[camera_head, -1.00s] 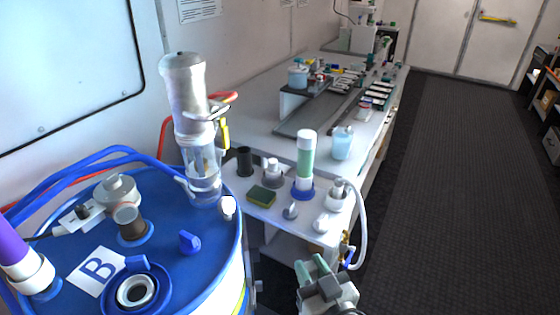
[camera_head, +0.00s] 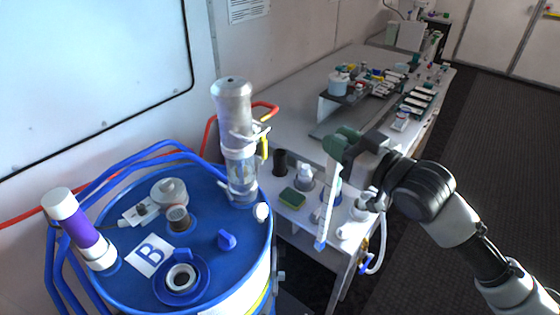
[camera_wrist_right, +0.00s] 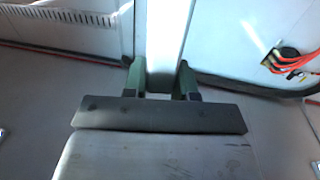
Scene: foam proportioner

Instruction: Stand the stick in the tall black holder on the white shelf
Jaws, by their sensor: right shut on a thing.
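My right gripper (camera_head: 345,146) is shut on a long white stick (camera_head: 329,205) with a blue lower end. The stick hangs down, slightly tilted, in front of the white shelf (camera_head: 290,211). In the right wrist view, the stick (camera_wrist_right: 166,30) runs between the green fingers of the gripper (camera_wrist_right: 160,78). The tall black holder (camera_head: 280,163) stands upright on the shelf, left of the stick and apart from it. The holder does not show in the wrist view. My left gripper is not in view.
A grey-white container (camera_head: 304,176) stands between holder and stick. A clear cylinder with a grey cap (camera_head: 232,105) rises from the blue drum (camera_head: 215,262), left of the holder.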

